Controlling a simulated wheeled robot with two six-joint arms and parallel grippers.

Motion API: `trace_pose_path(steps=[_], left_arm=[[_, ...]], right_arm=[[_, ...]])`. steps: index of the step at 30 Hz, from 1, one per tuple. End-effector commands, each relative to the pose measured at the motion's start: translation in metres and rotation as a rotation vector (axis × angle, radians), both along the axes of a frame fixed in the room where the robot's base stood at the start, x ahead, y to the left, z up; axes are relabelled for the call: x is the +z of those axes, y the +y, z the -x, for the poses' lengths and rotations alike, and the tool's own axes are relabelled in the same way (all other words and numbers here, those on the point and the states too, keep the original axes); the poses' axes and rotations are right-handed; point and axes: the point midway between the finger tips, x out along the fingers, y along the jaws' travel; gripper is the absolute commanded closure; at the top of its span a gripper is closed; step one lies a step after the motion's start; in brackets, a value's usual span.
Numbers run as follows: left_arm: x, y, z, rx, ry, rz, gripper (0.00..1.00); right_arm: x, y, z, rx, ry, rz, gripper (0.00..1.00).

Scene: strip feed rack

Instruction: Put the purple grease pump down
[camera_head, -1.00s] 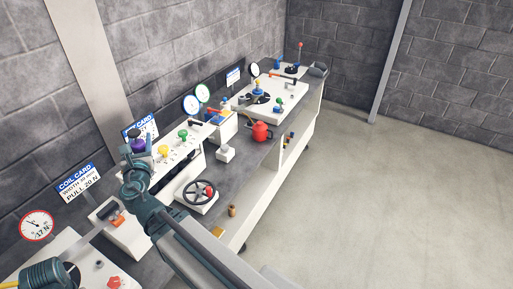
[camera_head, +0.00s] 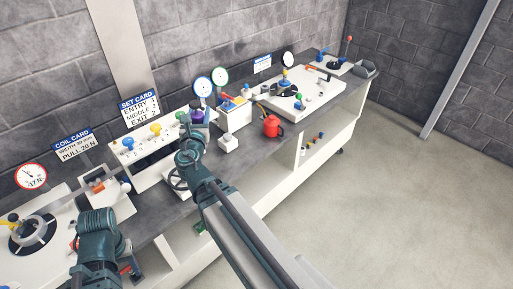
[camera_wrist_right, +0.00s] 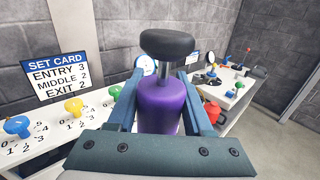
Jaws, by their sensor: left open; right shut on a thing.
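The purple grease pump (camera_wrist_right: 162,105) stands upright between the fingers of my right gripper (camera_wrist_right: 161,88) in the wrist view, its black round knob on a metal rod above. In the head view the purple pump (camera_head: 197,115) shows small beyond my right gripper (camera_head: 190,132), near the right end of the white panel with coloured knobs. The pump's base is hidden, so I cannot tell whether it touches anything. My left gripper (camera_head: 98,222) is low at the left of the head view, over the bench's near left part; its fingertips are not clear.
The knob panel (camera_head: 150,148) and SET CARD sign (camera_head: 138,106) are left of the pump. A white box (camera_head: 237,117), small white block (camera_head: 228,143) and red kettle-like can (camera_head: 271,126) stand to its right. Bare grey bench top (camera_head: 258,150) lies around the can.

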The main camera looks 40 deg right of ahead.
Motion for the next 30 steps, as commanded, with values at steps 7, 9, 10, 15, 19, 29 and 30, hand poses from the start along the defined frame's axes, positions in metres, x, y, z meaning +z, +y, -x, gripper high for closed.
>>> trace_pose_path(steps=[7, 9, 10, 15, 19, 29, 30], left_arm=[[-0.095, 0.0, 0.0, 0.0, 0.0, 0.0, 0.5], [-0.116, 0.0, 0.0, 0.0, 0.0, 0.0, 0.5], [-0.125, 0.0, 0.0, 0.0, 0.0, 0.0, 0.5], [-0.168, 0.0, 0.0, 0.0, 0.0, 0.0, 0.5], [-0.189, 0.0, 0.0, 0.0, 0.0, 0.0, 0.5], [-0.205, 0.0, 0.0, 0.0, 0.0, 0.0, 0.5], [-0.204, 0.0, 0.0, 0.0, 0.0, 0.0, 0.5]], right_arm=[[-0.095, -0.019, 0.0, -0.023, 0.006, 0.001, 1.0], [-0.117, -0.024, 0.0, -0.029, 0.007, 0.001, 1.0], [-0.126, -0.026, 0.001, -0.032, 0.008, 0.002, 1.0], [-0.169, -0.037, 0.001, -0.044, 0.011, 0.002, 1.0], [-0.191, -0.044, 0.002, -0.053, 0.012, 0.002, 1.0], [-0.207, -0.049, 0.003, -0.059, 0.014, 0.003, 1.0], [-0.206, -0.049, 0.003, -0.059, 0.014, 0.003, 1.0]])
